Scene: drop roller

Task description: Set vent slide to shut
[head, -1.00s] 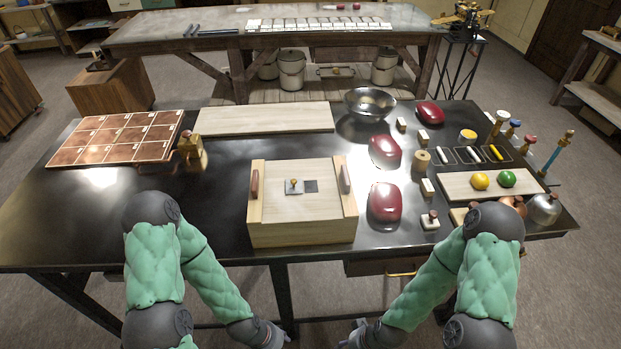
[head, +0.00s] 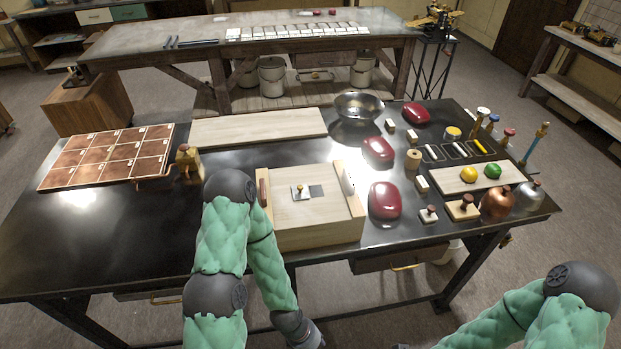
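A pale wooden box (head: 318,237) stands at the front middle of the black table. On its lid is the vent slide, a light metal plate (head: 297,195) with a brass knob (head: 300,188). My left gripper (head: 312,341) is at the bottom edge, in front of and below the box, apart from the slide. Its fingers are cut off. Only a sliver of my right gripper (head: 399,346) shows at the bottom edge. I cannot tell whether either is open.
A dark red handle (head: 263,187) is on the box's left side. Red glossy domes (head: 384,200) stand close to its right. My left upper arm hides some table left of the box.

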